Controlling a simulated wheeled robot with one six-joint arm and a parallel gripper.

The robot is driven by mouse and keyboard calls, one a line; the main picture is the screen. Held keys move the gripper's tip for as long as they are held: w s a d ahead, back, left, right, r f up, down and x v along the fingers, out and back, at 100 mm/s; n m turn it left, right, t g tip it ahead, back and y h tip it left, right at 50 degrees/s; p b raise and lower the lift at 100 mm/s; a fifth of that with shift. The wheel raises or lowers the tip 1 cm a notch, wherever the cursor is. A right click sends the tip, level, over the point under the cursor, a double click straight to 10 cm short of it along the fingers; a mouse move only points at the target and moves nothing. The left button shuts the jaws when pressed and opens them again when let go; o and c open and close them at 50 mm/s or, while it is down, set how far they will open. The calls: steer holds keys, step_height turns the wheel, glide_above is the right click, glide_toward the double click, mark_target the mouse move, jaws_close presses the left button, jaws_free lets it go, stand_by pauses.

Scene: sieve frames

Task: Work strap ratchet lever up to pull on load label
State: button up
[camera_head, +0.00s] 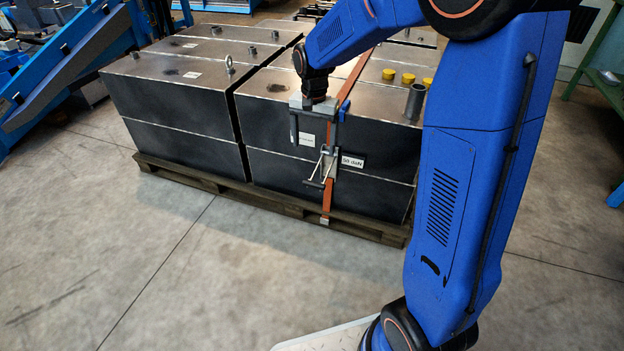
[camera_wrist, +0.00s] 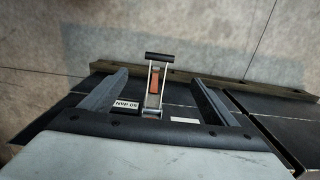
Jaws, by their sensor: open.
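The strap ratchet (camera_head: 328,163) sits on an orange strap (camera_head: 328,198) against the front face of the dark blocks. Its metal lever with a black crossbar (camera_head: 316,184) sticks out from the face, towards the lower left. In the wrist view the lever's black crossbar (camera_wrist: 160,56) lies between and a little beyond the fingertips. A white load label (camera_head: 352,161) reading "50 daN" is right of the ratchet; it also shows upside down in the wrist view (camera_wrist: 125,104). My gripper (camera_head: 314,140) is open and empty, above the ratchet, fingers pointing down. Contact with the lever is not visible.
Large dark metal blocks (camera_head: 180,108) stand on a wooden pallet (camera_head: 215,185). A second small white label (camera_head: 306,140) is on the front face. Yellow caps (camera_head: 408,78) and a lifting eye (camera_head: 229,66) stand on top. The concrete floor (camera_head: 170,260) in front is clear.

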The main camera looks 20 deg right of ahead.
mark_target(314, 183)
step_height(314, 183, down, 16)
steer(key=shift+f, duration=0.1)
stand_by(0.5)
